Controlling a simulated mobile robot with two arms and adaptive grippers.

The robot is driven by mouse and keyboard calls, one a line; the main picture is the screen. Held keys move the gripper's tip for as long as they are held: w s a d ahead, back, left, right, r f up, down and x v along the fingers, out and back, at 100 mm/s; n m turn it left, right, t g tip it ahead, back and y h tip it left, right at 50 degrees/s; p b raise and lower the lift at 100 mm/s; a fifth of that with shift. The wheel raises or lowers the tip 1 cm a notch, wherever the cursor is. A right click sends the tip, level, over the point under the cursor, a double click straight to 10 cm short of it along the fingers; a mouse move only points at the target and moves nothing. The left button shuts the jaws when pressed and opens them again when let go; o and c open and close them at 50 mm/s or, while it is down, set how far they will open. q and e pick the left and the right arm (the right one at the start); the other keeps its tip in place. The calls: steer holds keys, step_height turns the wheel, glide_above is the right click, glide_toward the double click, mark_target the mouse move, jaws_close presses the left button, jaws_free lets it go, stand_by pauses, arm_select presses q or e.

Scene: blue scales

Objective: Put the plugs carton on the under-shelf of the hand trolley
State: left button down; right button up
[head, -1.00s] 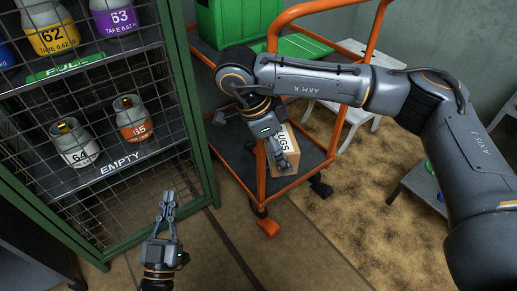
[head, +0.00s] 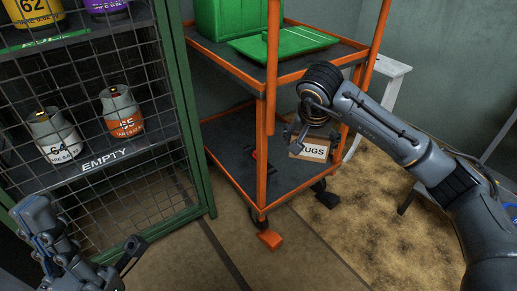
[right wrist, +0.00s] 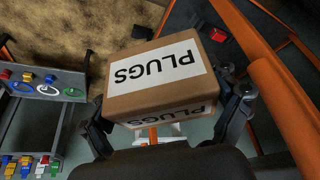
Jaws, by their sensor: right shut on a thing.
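The plugs carton (head: 314,151) is a small brown box with a white label, in the head view at the right side of the hand trolley (head: 271,80). My right gripper (head: 308,134) is shut on it; in the right wrist view the fingers grip the carton (right wrist: 160,80) from both sides. In the head view the carton overlaps the right part of the dark under-shelf (head: 275,182); I cannot tell whether it touches the shelf. My left gripper (head: 122,262) is at the lower left, away from the trolley, its fingers partly out of sight.
An orange post rises close to the carton. A small red thing (head: 253,155) lies on the under-shelf. A green box (head: 238,18) and green tray (head: 283,42) are on the top shelf. A mesh cage (head: 190,110) with gas cylinders stands left. A white stool (head: 388,72) is behind.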

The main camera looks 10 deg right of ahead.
steer(key=d+f+n+g+y, duration=0.2)
steer(key=d+f+n, duration=0.5)
steer(key=n, duration=1)
steer(key=d+f+n+g+y, duration=0.2)
steer(key=d+f+n+g, duration=0.3)
steer(key=d+n, duration=0.5)
step_height(320, 180, down, 2)
steer(key=w+n, duration=0.1)
steer(key=n, duration=0.5)
steer(key=shift+n+y, duration=0.4)
steer(key=shift+s, duration=0.1)
